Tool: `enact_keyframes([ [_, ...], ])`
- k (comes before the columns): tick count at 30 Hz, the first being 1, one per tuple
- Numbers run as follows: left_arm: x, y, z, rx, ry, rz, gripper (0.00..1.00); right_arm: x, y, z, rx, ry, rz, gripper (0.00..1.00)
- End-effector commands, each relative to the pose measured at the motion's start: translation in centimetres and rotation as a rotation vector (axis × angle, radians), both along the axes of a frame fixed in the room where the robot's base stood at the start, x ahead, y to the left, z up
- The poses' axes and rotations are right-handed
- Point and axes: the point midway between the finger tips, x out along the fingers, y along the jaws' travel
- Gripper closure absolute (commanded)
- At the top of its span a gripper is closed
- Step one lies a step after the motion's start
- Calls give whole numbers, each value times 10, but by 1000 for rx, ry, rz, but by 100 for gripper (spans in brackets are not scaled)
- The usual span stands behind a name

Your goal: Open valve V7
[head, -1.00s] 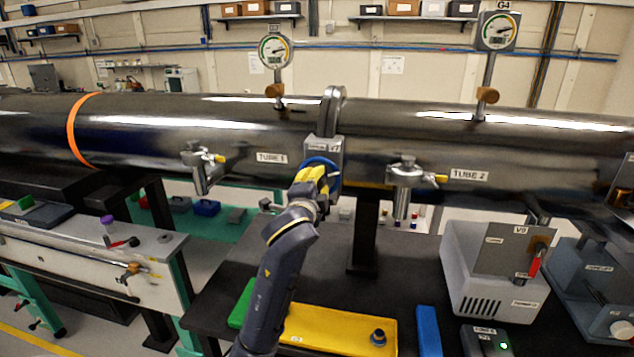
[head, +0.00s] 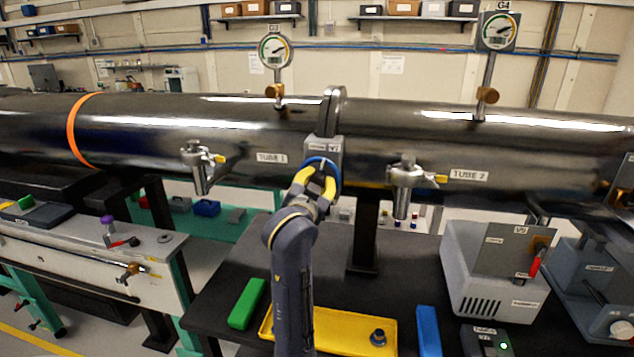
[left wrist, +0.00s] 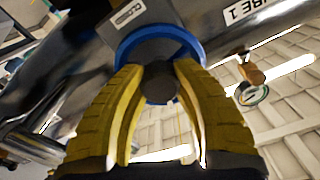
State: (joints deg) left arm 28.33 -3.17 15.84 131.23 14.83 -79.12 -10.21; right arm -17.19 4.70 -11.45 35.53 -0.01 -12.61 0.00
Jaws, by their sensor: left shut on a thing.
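Valve V7 (head: 336,150) is a grey box under the flange between the tubes, with a round blue handwheel (head: 320,160) on its front. My left gripper (head: 314,181), with yellow fingers, is at the handwheel. In the left wrist view the two fingers (left wrist: 158,84) sit on either side of the handwheel's dark hub, shut on the wheel. The blue rim (left wrist: 160,36) shows beyond the fingertips. The fingers hide part of the wheel, and I cannot tell how far it is turned. My right gripper is not in view.
The steel tube (head: 130,125) runs across behind the valve, with gauges G3 (head: 274,50) and G4 (head: 498,31) above. Small side fittings (head: 198,166) flank V7. Below are a yellow tray (head: 350,335), a green block (head: 247,304) and a grey V9 box (head: 480,280).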

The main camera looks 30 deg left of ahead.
Motion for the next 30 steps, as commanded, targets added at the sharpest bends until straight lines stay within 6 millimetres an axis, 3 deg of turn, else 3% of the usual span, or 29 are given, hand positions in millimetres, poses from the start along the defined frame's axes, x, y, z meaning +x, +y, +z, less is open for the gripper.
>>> enact_keyframes([
  [12,0,0,1,-205,-75,-2,100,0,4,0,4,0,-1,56],
  [30,0,0,1,-249,-91,-1,100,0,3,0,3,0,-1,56],
])
